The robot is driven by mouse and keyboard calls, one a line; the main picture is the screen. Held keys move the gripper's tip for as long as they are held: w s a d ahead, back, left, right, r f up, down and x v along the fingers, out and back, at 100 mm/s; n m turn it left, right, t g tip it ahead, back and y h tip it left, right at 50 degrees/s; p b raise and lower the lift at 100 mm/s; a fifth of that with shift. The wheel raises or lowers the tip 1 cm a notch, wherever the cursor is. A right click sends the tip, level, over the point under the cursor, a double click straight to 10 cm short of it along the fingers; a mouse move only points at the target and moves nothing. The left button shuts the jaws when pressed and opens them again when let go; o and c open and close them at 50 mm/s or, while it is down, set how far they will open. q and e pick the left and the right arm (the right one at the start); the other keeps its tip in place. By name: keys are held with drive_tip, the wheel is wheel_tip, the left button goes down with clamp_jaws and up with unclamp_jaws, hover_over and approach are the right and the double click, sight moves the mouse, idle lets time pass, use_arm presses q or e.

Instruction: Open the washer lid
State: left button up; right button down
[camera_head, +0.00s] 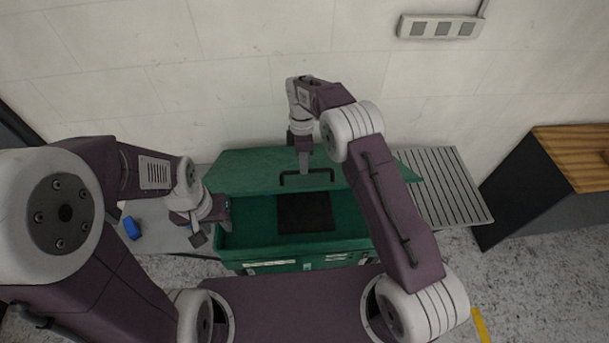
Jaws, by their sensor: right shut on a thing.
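The green washer (340,247) stands against the wall, with a dark square (305,213) on its basin floor. Its green lid (245,172) is raised at the back, tilted up, and the basin interior shows. A black bar handle (319,171) is on the lid. My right gripper (304,168) reaches down to the lid and is shut on the handle; its arm covers the lid's right part. My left gripper (211,229) is at the basin's left edge, with its fingers apart. I cannot tell whether it touches the rim.
A grey side surface with a blue object (131,227) is left of the washer. A slatted grey rack (447,187) is on the right. A dark cabinet with a wooden top (575,150) stands further right. A wall socket panel (441,27) is above.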

drive_tip(key=shift+w+r, duration=0.3)
drive_tip(key=shift+w, duration=0.4)
use_arm(q)
drive_tip(key=shift+r, duration=0.2)
